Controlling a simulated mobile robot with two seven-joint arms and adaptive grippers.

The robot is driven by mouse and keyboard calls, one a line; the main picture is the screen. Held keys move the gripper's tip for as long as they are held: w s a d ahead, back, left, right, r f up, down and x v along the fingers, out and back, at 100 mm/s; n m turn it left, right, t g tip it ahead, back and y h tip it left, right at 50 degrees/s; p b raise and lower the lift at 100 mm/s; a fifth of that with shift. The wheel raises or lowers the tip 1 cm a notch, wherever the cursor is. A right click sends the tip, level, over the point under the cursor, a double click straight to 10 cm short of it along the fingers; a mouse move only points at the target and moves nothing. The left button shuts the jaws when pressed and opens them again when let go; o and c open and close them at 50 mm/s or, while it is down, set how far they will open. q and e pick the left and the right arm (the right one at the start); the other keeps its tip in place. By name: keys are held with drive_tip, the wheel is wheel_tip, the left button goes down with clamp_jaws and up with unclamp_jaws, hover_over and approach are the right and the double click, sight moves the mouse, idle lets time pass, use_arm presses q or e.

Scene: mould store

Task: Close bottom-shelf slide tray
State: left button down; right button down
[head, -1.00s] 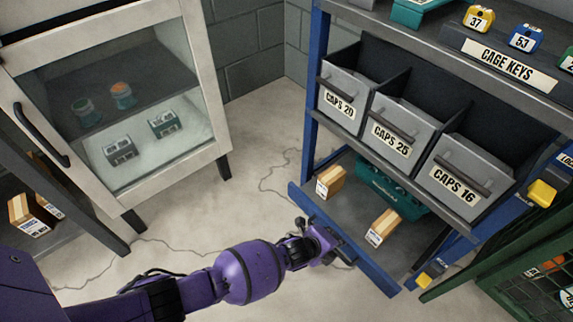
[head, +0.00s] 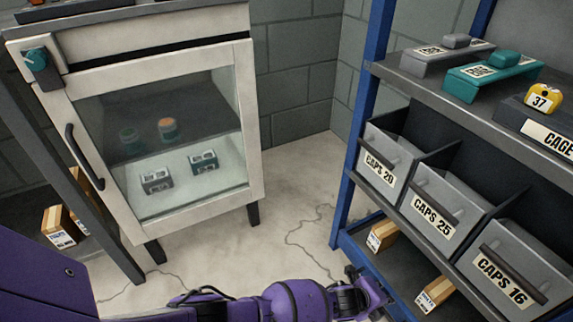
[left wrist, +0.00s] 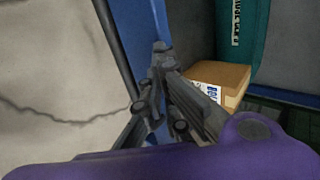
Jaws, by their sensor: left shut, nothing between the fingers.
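The bottom-shelf slide tray (head: 390,270) has a dark grey floor and a blue front rim, low under the bins on the blue rack. Two small cardboard boxes (head: 382,236) (head: 434,294) lie on it. My left gripper (head: 366,282) is at the tray's front rim, low in the head view; its arm hides part of the floor there. In the left wrist view the shut, empty fingers (left wrist: 160,52) lie over or against the blue rim (left wrist: 147,30); contact is unclear. How far the tray stands out is hard to tell. My right gripper is not in view.
Grey bins (head: 432,213) stand above the tray. A teal crate (left wrist: 252,45) is behind a box in the wrist view. A white glass-door cabinet (head: 253,160) stands left, beside a dark shelf with boxes (head: 60,227). Floor between cabinet and rack is clear.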

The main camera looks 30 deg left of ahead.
use_arm(q)
drive_tip(key=shift+w+d+r, duration=0.1)
drive_tip(key=shift+w+r, duration=0.1)
